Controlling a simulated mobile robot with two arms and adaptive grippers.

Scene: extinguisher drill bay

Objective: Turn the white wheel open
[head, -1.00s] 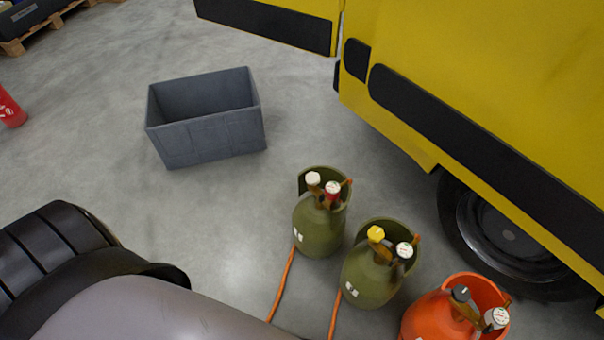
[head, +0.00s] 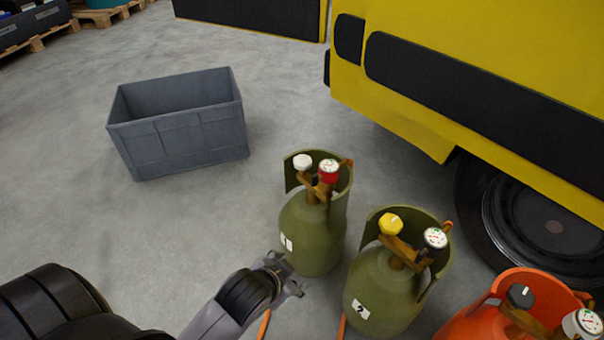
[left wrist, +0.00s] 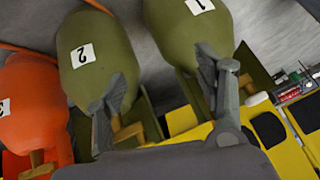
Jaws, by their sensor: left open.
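The white wheel (head: 302,162) sits on top of the olive cylinder (head: 308,240) labelled 1, left of a red-rimmed gauge (head: 328,172) and inside the cylinder's open collar. My left gripper (head: 288,273) is open and empty, low at the front left of this cylinder and below the wheel in the picture. In the left wrist view my gripper's two fingers (left wrist: 165,78) are spread, one in front of cylinder 2 (left wrist: 92,55) and one in front of cylinder 1 (left wrist: 190,35). My right gripper is not in view.
Cylinder 2 with a yellow wheel (head: 390,223) and an orange cylinder with a dark wheel (head: 520,296) stand to the right. Orange hoses (head: 264,324) run along the floor. A grey crate (head: 180,140) stands behind left; a yellow vehicle (head: 420,80) is behind right. Floor between is clear.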

